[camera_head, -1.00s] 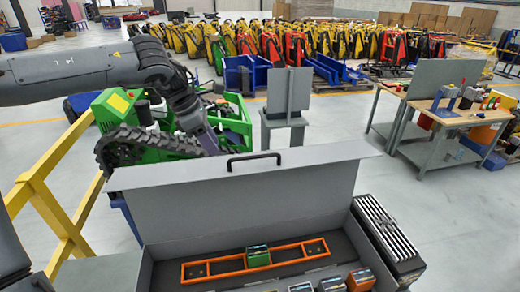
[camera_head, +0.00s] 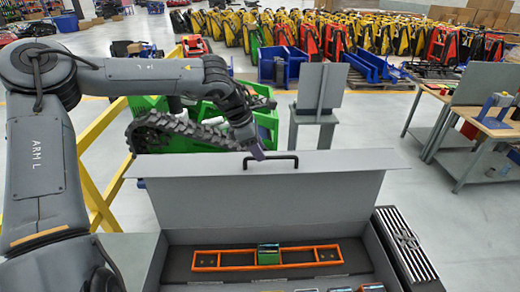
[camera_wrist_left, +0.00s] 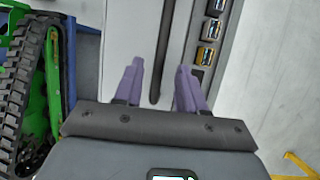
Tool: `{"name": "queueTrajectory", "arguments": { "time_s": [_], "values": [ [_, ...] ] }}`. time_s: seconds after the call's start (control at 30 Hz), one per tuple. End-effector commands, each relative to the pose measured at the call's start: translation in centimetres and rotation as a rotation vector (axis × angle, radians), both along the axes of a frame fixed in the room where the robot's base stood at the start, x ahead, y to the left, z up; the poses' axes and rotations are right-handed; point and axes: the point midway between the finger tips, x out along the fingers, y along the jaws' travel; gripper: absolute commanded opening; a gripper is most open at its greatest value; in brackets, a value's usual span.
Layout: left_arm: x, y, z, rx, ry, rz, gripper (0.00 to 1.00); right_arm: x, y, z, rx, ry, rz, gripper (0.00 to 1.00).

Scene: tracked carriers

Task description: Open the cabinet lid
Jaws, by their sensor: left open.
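The cabinet (camera_head: 160,265) stands at the front with its grey lid (camera_head: 330,195) raised, standing up behind the open box. A black bar handle (camera_head: 270,158) sits on the lid's top edge. My left gripper (camera_head: 257,152) is open at the left part of the handle. In the left wrist view, the purple fingers of my left gripper (camera_wrist_left: 160,75) are spread on either side of a dark bar, which looks like the handle (camera_wrist_left: 164,45). I cannot tell whether they touch it. My right gripper is not in view.
Inside the cabinet lie an orange frame (camera_head: 220,261) with a green box (camera_head: 268,254) and several small boxes at the front. A black-and-silver case (camera_head: 405,245) stands to the right. A green tracked machine (camera_head: 180,130) and a yellow rail (camera_head: 100,125) are behind at left.

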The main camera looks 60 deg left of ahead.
Motion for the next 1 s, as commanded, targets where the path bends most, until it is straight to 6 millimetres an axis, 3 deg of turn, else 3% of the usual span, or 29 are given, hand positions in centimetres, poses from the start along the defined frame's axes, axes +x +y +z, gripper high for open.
{"name": "queueTrajectory", "arguments": {
  "time_s": [0.2,0.5,0.8,1.0],
  "values": [
    [0.5,-0.1,-1.3,-0.001,0.000,0.000,0.40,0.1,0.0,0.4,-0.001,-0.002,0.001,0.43],
    [0.6,-0.2,-1.5,0.000,0.000,0.000,0.40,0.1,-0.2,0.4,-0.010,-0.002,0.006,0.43],
    [0.6,-0.1,-1.5,0.000,0.000,0.000,0.00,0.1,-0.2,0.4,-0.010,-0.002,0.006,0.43],
    [0.6,-0.2,-1.5,0.000,0.000,0.000,0.00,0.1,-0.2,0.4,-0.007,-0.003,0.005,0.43]
  ]
}}
